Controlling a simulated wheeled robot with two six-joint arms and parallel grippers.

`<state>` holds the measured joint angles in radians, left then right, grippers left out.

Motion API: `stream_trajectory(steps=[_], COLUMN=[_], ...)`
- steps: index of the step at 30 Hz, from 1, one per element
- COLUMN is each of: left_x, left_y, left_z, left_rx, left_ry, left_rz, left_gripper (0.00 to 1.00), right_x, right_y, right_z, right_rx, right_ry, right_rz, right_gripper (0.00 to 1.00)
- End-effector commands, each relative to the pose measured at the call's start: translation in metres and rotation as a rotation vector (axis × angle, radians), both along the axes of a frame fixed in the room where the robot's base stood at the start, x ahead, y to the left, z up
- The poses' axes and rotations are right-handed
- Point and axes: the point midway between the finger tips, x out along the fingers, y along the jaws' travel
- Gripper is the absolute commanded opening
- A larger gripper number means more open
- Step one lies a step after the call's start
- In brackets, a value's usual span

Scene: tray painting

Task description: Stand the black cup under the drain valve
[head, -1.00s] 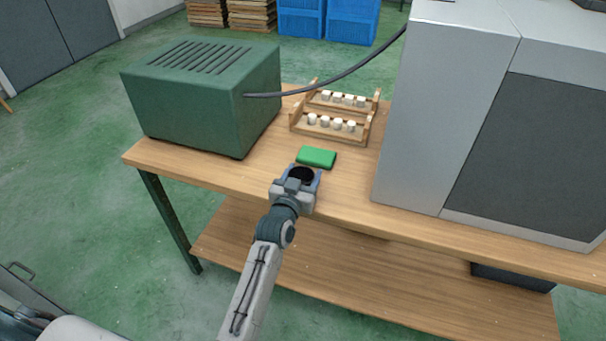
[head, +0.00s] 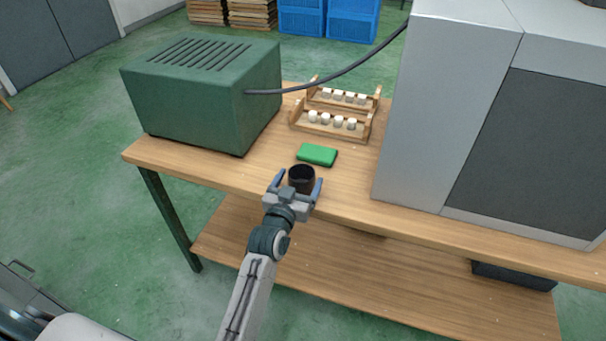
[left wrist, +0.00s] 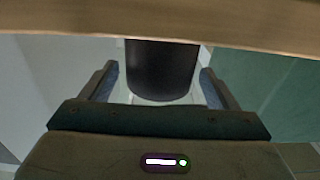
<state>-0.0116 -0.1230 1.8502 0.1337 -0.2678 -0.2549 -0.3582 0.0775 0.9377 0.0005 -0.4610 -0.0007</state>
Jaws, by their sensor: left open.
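The black cup (head: 301,181) stands upright at the front edge of the wooden table, just in front of a green block. My left gripper (head: 298,184) is open, with one finger on each side of the cup's near part and gaps between. The left wrist view shows the dark cup (left wrist: 161,70) between the spread fingers of my left gripper (left wrist: 156,84). I cannot make out a drain valve in either view. My right gripper is not in view.
The green block (head: 317,155) lies just behind the cup. A wooden rack (head: 333,131) with several white pieces stands farther back. A vented green box (head: 205,95) with a dark hose (head: 340,74) is left; a large grey cabinet (head: 440,110) is right.

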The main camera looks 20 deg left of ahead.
Motion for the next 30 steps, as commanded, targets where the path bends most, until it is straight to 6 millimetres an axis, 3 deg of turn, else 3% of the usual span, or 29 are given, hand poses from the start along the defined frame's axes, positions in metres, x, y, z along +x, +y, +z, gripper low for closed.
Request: stream_trajectory(steps=[3, 10, 15, 24, 26, 27, 29, 30], left_x=[-0.028, -0.067, -0.08, -0.082, -0.081, -0.082, -0.084, -0.087], left_y=[0.001, 0.002, 0.002, 0.002, 0.002, 0.001, 0.001, 0.001], left_z=[-0.003, -0.003, -0.001, -0.003, -0.014, -0.029, -0.063, -0.093], left_rx=[-0.002, -0.002, -0.001, 0.0, 0.002, 0.003, 0.007, 0.012], left_ry=[0.002, 0.002, 0.001, 0.006, 0.03, 0.062, 0.134, 0.199], left_rz=[0.0, 0.0, -0.001, -0.002, -0.006, -0.011, -0.021, -0.027], left_gripper=[0.82, 0.82, 0.82, 0.82, 0.82, 0.82, 0.82, 0.82], right_x=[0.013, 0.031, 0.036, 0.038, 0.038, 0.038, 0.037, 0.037], right_y=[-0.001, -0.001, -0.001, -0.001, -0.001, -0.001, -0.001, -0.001], right_z=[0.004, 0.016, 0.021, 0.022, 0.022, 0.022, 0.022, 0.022], right_rx=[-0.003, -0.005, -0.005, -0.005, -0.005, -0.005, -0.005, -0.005], right_ry=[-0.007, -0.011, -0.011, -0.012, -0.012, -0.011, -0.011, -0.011], right_rz=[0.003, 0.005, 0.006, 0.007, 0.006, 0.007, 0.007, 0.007], right_gripper=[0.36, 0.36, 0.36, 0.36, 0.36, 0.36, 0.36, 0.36])
